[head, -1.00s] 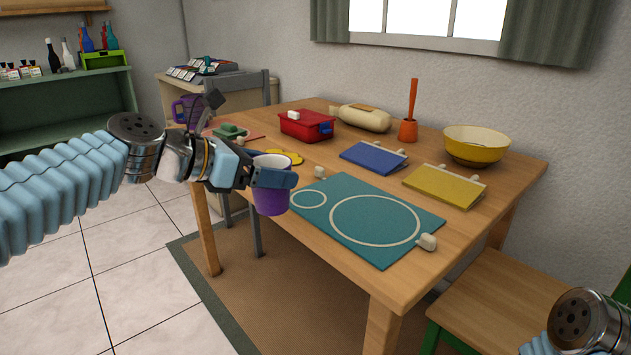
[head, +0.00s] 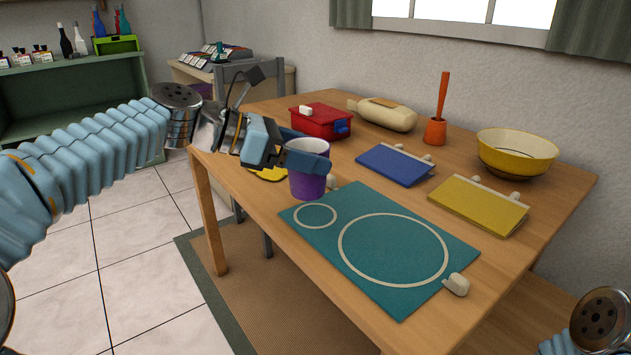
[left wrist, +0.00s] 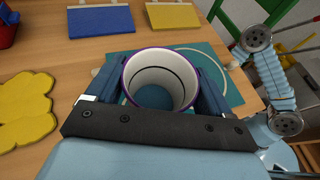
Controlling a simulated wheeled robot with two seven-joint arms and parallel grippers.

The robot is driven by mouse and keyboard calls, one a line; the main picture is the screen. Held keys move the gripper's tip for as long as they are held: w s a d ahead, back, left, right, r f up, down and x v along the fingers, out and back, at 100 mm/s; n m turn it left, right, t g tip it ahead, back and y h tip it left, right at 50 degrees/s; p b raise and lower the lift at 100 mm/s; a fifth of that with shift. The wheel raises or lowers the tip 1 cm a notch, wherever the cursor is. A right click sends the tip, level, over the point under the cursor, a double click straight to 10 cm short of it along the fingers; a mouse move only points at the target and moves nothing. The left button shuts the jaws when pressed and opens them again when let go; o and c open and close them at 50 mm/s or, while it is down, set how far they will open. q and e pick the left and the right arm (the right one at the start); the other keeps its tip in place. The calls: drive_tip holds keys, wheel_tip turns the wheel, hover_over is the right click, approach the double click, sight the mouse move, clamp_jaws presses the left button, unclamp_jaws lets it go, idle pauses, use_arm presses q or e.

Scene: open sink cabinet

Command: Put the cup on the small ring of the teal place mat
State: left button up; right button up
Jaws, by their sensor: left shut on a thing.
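The purple cup (head: 308,184) with a pale inside is upright in my left gripper (head: 304,160), which is shut on it. In the left wrist view the cup (left wrist: 160,80) sits between the two fingers, its opening facing the camera. The teal place mat (head: 330,243) lies on the table, with a small ring (head: 315,228) at its left and a large ring at its right. In the head view the cup appears just behind the small ring, near the mat's far left corner; whether it touches the table I cannot tell. My right gripper is outside the head view; only part of that arm shows.
A yellow flower-shaped mat (left wrist: 25,108) lies left of the cup. A white knob-like piece (head: 457,284) sits at the mat's right corner.

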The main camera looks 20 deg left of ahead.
sight(315, 177)
use_arm(q)
drive_tip(key=w+f, duration=0.1)
drive_tip(key=w+d+f, duration=0.1)
drive_tip(key=shift+f, duration=0.35)
drive_tip(key=shift+f+b, duration=0.65)
drive_tip(key=shift+f, duration=0.95)
drive_tip(key=shift+f, duration=0.15)
drive_tip(key=o, duration=1)
drive_tip(key=shift+c, duration=0.2)
drive_tip(key=shift+w+r, duration=0.1)
drive_tip(key=shift+r, duration=0.15)
drive_tip(key=p+v, duration=0.1)
drive_tip(key=v, duration=1.1)
drive_tip(key=shift+f, duration=0.15)
